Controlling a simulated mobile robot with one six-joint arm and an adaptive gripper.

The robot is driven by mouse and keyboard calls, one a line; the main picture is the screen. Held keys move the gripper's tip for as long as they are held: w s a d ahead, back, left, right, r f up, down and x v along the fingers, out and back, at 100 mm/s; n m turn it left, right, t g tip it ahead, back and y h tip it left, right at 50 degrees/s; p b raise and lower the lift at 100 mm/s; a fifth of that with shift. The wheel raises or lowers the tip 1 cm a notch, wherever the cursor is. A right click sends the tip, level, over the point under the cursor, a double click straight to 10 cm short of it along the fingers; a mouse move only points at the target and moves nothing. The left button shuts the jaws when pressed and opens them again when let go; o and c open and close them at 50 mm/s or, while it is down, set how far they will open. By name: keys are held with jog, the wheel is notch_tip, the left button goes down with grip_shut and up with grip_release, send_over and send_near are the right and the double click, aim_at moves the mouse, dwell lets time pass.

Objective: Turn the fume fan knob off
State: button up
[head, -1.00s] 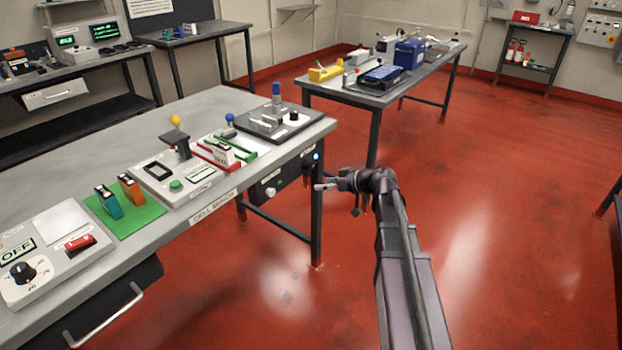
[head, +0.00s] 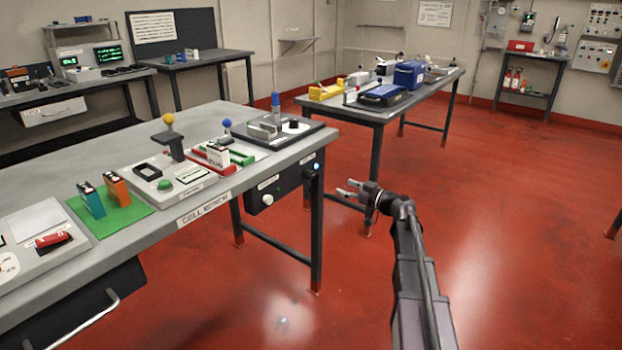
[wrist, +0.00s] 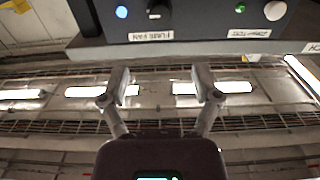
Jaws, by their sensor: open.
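The fume fan knob (wrist: 158,10) is a dark knob at the top edge of the wrist view, partly cut off. Its upside-down FUME FAN label (wrist: 150,36) and a lit blue lamp (wrist: 121,11) are beside it. In the head view the dark control box (head: 286,186) hangs under the bench's right end, with the blue lamp (head: 317,166) lit. The knob's pointer setting is too small to tell. My gripper (head: 349,188) is open and empty, to the right of the box and apart from it. Its spread fingers also show in the wrist view (wrist: 161,78).
A white knob (wrist: 275,10) and a green lamp (wrist: 240,8) share the panel. The cell bench (head: 160,222) carries several devices above it. A second table (head: 368,112) stands behind my gripper. The red floor (head: 510,220) to the right is clear.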

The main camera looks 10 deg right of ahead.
aim_at(312, 175)
jog(key=x, duration=1.4)
jog(key=shift+s, duration=0.15)
grip_shut()
dwell(0.4)
